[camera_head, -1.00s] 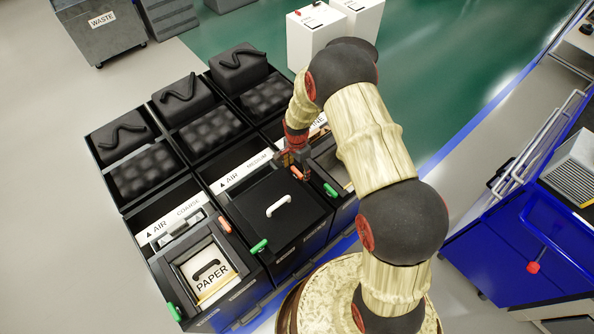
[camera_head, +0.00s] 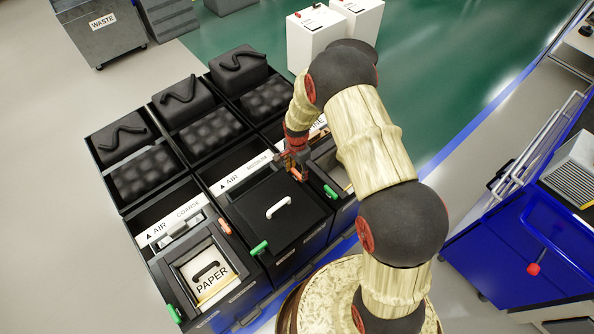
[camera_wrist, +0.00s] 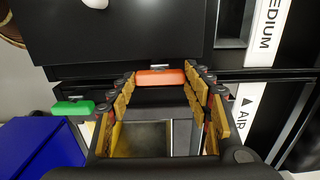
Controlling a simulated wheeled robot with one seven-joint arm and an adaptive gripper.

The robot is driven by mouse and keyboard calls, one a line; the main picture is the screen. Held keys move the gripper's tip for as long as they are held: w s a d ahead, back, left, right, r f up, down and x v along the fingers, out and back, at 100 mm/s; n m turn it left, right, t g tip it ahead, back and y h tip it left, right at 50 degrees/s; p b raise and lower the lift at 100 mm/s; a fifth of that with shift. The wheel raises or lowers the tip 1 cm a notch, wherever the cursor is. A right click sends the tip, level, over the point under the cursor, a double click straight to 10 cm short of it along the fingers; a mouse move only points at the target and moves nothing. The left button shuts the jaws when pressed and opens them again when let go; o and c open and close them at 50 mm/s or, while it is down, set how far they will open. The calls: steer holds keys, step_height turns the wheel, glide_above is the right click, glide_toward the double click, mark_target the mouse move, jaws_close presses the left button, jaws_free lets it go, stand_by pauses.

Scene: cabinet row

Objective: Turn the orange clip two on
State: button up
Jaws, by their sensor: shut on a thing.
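The orange clip (camera_head: 296,174) is on the right edge of the middle box, which has a black lid (camera_head: 262,212) with a white handle. It also shows in the wrist view as an orange bar (camera_wrist: 160,77) beside the dark lid. My gripper (camera_head: 300,170) is at this clip from above. In the wrist view my gripper (camera_wrist: 160,80) has its fingertips at the two ends of the clip, shut on it. In the head view the fingers partly hide the clip.
A green clip (camera_head: 259,248) is on the middle box's left edge. Another green clip (camera_head: 330,191) is on the right box, close to my gripper. A blue cart (camera_head: 500,235) stands to the right.

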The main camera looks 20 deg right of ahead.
steer(key=shift+n, duration=0.3)
steer(key=n+p, duration=0.2)
steer(key=n, duration=0.1)
steer(key=shift+r+n, duration=0.1)
steer(key=shift+n, duration=0.2)
steer(key=n+p, duration=0.1)
steer(key=n, duration=0.3)
steer(key=shift+p, duration=0.4)
steer(key=n+p, duration=0.1)
steer(key=n, duration=0.4)
steer(key=n+p, duration=0.1)
steer(key=n, duration=0.3)
steer(key=shift+n, duration=0.4)
steer(key=o, duration=1.2)
steer(key=shift+c, duration=0.2)
